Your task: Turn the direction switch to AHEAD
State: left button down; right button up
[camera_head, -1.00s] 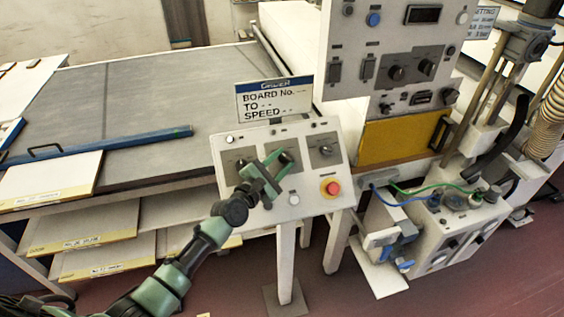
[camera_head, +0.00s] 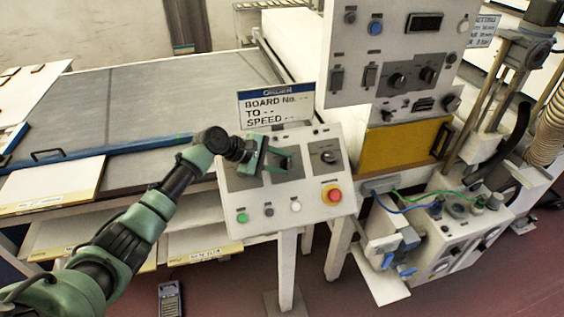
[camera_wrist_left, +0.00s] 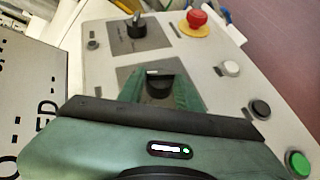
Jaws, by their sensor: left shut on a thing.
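The tilted white control panel (camera_head: 315,207) carries a row of rotary switches on grey plates. My left gripper (camera_head: 279,160) reaches in from the left over the panel. Its jaws are shut on the middle black rotary switch, which also shows between the green fingers in the left wrist view (camera_wrist_left: 158,86). A pale mark shows on top of that knob. The right rotary switch (camera_head: 328,156) stands free, and in the wrist view (camera_wrist_left: 136,24) it is beyond the fingers. My gripper largely hides the left part of the panel. The switch lettering is too small to read. My right gripper is not in view.
A red emergency button (camera_head: 333,194) on a yellow base sits at the panel's right. Green (camera_head: 242,217), black (camera_head: 268,212) and white (camera_head: 295,206) buttons line the lower edge. A sign (camera_head: 276,106) stands behind the panel. A taller switch panel (camera_head: 395,50) rises at the right.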

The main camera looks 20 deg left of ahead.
pick_arm(q)
jog(key=shift+w+r+m+g+y, duration=0.1)
jog(key=shift+m+g+y, duration=0.05)
jog(key=shift+m+g, duration=0.4)
jog(key=shift+w+r+m+g+y, duration=0.1)
jog(key=shift+m+g+y, duration=0.05)
jog(key=shift+m+g, duration=0.4)
jog(key=shift+w+d+f+m+g+y, duration=0.1)
jog(key=shift+m+g+y, duration=0.2)
jog(key=shift+m+g, duration=0.4)
jog(key=shift+w+m+g+y, duration=0.1)
jog(key=shift+m+g+y, duration=0.25)
jog(key=shift+g, duration=0.55)
jog(key=shift+s, duration=0.1)
jog(key=c, duration=1)
grip_release()
